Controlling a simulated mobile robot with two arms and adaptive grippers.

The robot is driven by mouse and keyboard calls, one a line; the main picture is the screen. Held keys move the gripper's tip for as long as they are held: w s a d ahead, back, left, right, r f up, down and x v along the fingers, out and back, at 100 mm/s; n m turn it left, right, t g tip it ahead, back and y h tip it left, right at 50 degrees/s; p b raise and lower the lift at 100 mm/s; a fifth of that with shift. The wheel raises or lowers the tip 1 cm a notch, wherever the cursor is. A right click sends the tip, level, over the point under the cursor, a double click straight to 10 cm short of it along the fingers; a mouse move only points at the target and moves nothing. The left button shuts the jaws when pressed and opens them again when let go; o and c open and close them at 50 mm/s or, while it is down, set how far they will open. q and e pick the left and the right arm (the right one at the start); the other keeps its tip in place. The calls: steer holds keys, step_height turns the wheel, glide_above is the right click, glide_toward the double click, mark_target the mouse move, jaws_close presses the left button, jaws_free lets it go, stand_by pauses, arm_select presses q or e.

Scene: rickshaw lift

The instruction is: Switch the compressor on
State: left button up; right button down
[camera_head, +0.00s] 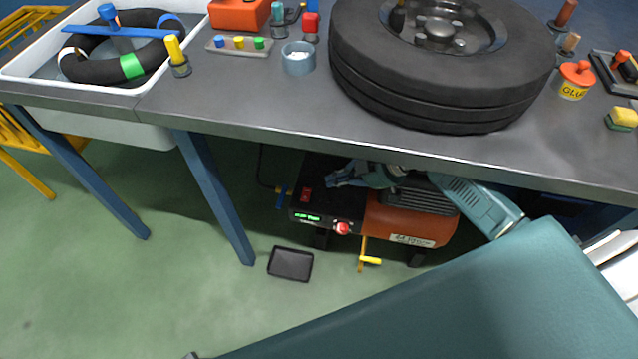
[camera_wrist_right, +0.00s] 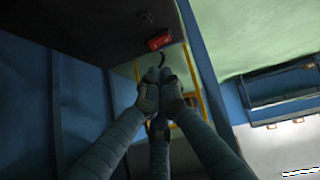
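The compressor (camera_head: 410,222) stands under the workbench, with an orange tank and a black box at its left. A red switch (camera_head: 305,194) sits on the box, above a lit green display (camera_head: 307,217) and beside a red knob (camera_head: 343,228). My right gripper (camera_head: 330,182) reaches in under the bench, its fingertips just right of the switch. In the right wrist view its fingers (camera_wrist_right: 160,76) are drawn together with nothing seen between them, and the red switch (camera_wrist_right: 158,41) shows just past the tips, apparently with a small gap. Whether the switch is on cannot be told. My left gripper is out of view.
The workbench (camera_head: 240,115) hangs over the compressor and carries a large tyre (camera_head: 440,70), a white basin (camera_head: 25,72) and small items. Blue legs (camera_head: 215,195) stand at the left. A black tray (camera_head: 290,264) and a yellow-handled crank (camera_head: 369,260) are near the floor.

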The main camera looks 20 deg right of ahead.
mark_target(310, 199)
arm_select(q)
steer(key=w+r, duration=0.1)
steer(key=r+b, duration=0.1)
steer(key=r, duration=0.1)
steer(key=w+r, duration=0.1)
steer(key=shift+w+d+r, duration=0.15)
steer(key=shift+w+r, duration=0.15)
arm_select(e)
steer(key=x, duration=0.9)
steer(key=shift+a+f, duration=0.1)
steer(key=shift+f, duration=0.1)
arm_select(q)
steer(key=shift+b, duration=0.3)
